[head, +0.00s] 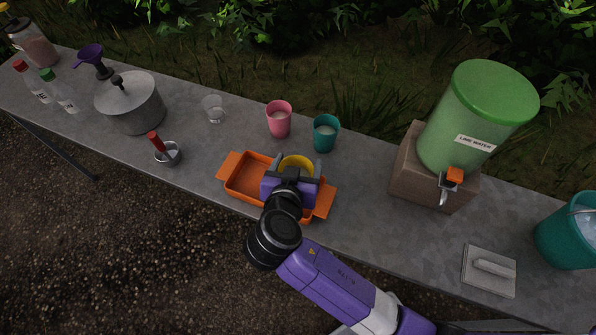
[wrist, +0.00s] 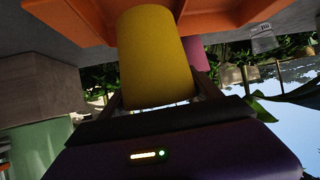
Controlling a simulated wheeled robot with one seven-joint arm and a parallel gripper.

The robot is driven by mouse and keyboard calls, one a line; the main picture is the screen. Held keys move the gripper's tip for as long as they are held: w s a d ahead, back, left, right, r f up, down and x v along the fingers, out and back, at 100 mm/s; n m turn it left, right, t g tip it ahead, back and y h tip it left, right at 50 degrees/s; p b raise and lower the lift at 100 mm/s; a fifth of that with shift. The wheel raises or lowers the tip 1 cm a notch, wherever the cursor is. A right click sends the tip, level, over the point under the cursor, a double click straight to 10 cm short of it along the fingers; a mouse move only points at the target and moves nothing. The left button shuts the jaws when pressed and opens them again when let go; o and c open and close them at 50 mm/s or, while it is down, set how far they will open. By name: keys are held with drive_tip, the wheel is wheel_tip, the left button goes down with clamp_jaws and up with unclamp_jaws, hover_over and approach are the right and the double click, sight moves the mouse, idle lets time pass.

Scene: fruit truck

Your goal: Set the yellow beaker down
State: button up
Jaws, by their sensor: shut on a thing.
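The yellow beaker (head: 297,163) is held between the fingers of my gripper (head: 290,178), over the right part of an orange tray (head: 244,187). In the wrist view the beaker (wrist: 155,55) fills the middle, between the two fingers (wrist: 155,100), with the orange tray (wrist: 80,18) beside its far end. My gripper is shut on the beaker. The gripper and wrist hide most of the beaker in the head view, so I cannot tell whether its base touches the tray.
A pink cup (head: 279,120) and a teal cup (head: 325,135) stand just behind the tray. A green dispenser (head: 470,125) on a brown block (head: 408,177) stands to the right. A small pot with a red handle (head: 167,154) is at left. The counter (head: 365,215) is clear between tray and block.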

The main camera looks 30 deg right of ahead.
drive_tip(key=shift+f, duration=2.15)
drive_tip(key=shift+f, duration=0.1)
drive_tip(key=shift+f, duration=0.1)
drive_tip(key=o, duration=1.8)
drive_tip(key=shift+r, duration=0.2)
drive_tip(key=b+v, duration=0.1)
drive_tip(key=v, duration=1.1)
